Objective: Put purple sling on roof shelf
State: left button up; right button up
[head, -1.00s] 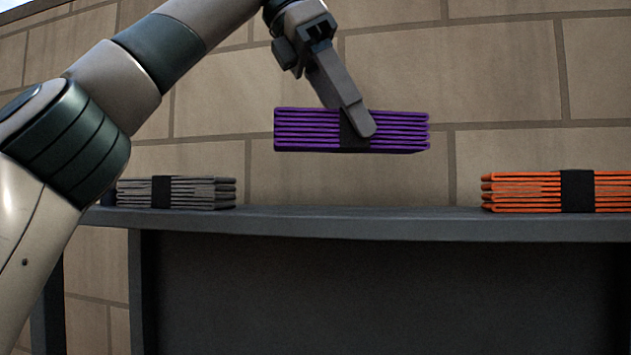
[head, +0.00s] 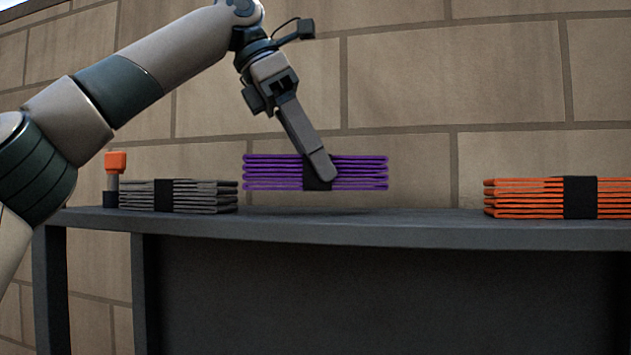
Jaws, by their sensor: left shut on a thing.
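The purple sling (head: 352,172) is a folded, layered bundle with a black band around its middle. My left gripper (head: 320,172) is shut on it at the band. It holds the sling level, a little above the dark grey roof shelf (head: 340,228), with a small gap under it. The sling is between a grey folded sling and an orange one. My right gripper is not in view.
The grey sling (head: 195,195) lies on the shelf just left of the purple one. The orange sling (head: 525,197) lies at the right. An orange-topped object (head: 115,163) stands at the far left. Shelf room is free before the orange sling. A block wall (head: 480,70) stands behind.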

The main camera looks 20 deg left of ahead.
aim_at(314, 183)
pick_arm(q)
jog(key=shift+a+f+p, duration=0.1)
jog(key=shift+f+p, duration=0.2)
jog(key=shift+f, duration=1.2)
jog(key=shift+f, duration=0.2)
jog(key=o, duration=1.4)
jog(key=shift+r, duration=0.3)
jog(key=shift+s+a+r, duration=0.15)
jog(key=shift+a+r, duration=0.15)
jog(key=shift+r, duration=0.35)
jog(key=shift+v, duration=5.15)
